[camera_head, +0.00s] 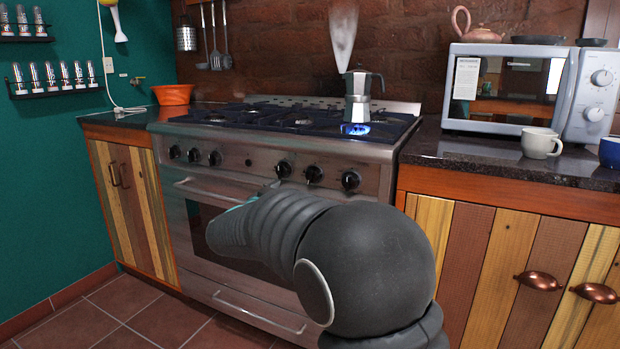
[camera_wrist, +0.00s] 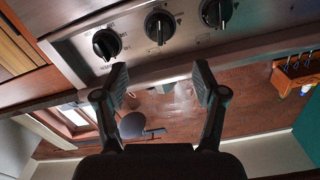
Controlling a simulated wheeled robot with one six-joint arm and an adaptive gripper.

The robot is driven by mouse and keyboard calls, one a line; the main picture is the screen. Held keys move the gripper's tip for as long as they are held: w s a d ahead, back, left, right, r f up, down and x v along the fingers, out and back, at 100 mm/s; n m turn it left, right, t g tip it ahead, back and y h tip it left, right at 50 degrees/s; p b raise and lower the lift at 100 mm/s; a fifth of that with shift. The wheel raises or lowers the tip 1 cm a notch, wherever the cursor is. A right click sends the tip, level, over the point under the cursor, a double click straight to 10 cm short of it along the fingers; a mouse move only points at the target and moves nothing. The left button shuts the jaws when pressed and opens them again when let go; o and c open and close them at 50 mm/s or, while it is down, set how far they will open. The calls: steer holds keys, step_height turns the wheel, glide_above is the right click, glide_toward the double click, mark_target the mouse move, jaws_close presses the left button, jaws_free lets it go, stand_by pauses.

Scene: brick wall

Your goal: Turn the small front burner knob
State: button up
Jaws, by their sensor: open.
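The stove (camera_head: 250,160) has a row of dark round knobs on its steel front panel. The right-hand group has a left knob (camera_head: 283,169), a middle knob (camera_head: 313,174) and a right knob (camera_head: 350,180). I cannot tell which one is the small front burner's. My gripper (camera_wrist: 160,75) is open and empty, with its fingers spread and apart from the panel. In the wrist view, which looks upside down, the middle knob (camera_wrist: 160,26) lies beyond the gap between the fingertips. Other knobs are at the left (camera_wrist: 106,44) and right (camera_wrist: 216,12). My arm hides most of the gripper in the head view.
A moka pot (camera_head: 360,95) steams on the stovetop by a blue flame (camera_head: 356,129). An oven handle (camera_head: 215,192) runs below the knobs. A microwave (camera_head: 520,90) and a white mug (camera_head: 541,143) stand on the right counter. An orange bowl (camera_head: 174,94) is at the left.

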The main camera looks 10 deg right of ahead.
mark_target(309, 177)
steer(key=x, duration=1.2)
steer(key=shift+w+d, duration=0.25)
steer(key=shift+w, duration=0.05)
steer(key=c, duration=1.1)
